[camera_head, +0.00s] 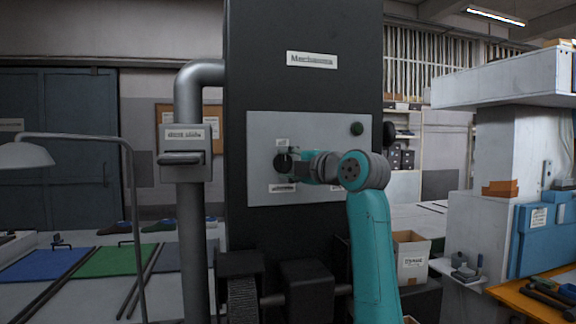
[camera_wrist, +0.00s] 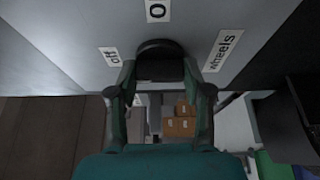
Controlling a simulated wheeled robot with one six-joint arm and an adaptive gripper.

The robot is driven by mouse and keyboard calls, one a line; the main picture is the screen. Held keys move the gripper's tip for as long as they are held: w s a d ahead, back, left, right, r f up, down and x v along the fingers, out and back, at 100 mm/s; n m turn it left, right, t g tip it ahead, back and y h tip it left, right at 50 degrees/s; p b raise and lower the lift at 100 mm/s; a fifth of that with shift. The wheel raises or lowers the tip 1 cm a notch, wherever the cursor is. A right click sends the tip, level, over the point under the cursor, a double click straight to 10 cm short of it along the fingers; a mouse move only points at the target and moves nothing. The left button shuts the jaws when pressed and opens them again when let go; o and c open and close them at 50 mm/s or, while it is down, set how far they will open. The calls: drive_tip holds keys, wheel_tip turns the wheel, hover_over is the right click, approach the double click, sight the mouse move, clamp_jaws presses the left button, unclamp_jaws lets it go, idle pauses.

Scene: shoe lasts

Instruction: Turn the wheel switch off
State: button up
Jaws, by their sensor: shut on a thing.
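The wheel switch is a round black knob (camera_head: 282,162) on the light grey panel (camera_head: 320,125) of the dark machine. The knob also shows in the wrist view (camera_wrist: 160,50), with an "off" label (camera_wrist: 110,56) to its left, a round-mark label (camera_wrist: 157,10) above it and a "wheels" label (camera_wrist: 223,50) to its right. My gripper (camera_head: 292,166) reaches the knob from the right. In the wrist view my gripper (camera_wrist: 160,72) has one finger on each side of the knob and is shut on it. I cannot tell which way the knob points.
A grey pipe with a switch box (camera_head: 186,145) stands left of the machine. Dark machine parts (camera_head: 305,285) jut out below the panel. A blue box (camera_head: 540,235) is at the right.

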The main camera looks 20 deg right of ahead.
drive_tip(key=o, duration=1.2)
drive_tip(key=shift+c, duration=0.2)
drive_tip(key=v, duration=1.2)
